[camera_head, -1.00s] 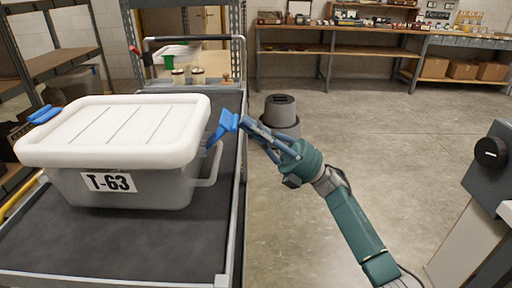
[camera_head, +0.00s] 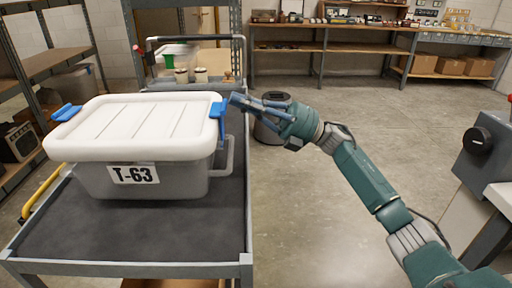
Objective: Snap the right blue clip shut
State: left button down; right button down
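A grey tub (camera_head: 180,183) with a white lid (camera_head: 140,125) and a T-63 label stands on the cart. The left blue clip (camera_head: 66,112) sticks out from the lid's left edge. My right gripper (camera_head: 235,99) is just right of the right clip's top, its fingers close together with nothing visible between them. Contact with the clip is unclear. My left gripper is not in view.
The cart's dark mat (camera_head: 130,230) is clear in front of the tub. A grey bin (camera_head: 270,130) stands on the floor behind my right gripper. Jars (camera_head: 190,75) and a small container are at the cart's far end. Open floor lies to the right.

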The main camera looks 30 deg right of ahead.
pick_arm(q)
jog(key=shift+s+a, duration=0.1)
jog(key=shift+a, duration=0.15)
pick_arm(e)
jog(key=shift+w+a+r, duration=0.15)
jog(key=shift+a+r, duration=0.05)
jog(key=shift+r, duration=0.05)
jog(key=shift+a, duration=0.1)
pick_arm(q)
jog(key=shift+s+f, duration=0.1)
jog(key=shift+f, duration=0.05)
pick_arm(e)
jog(key=shift+w, duration=0.1)
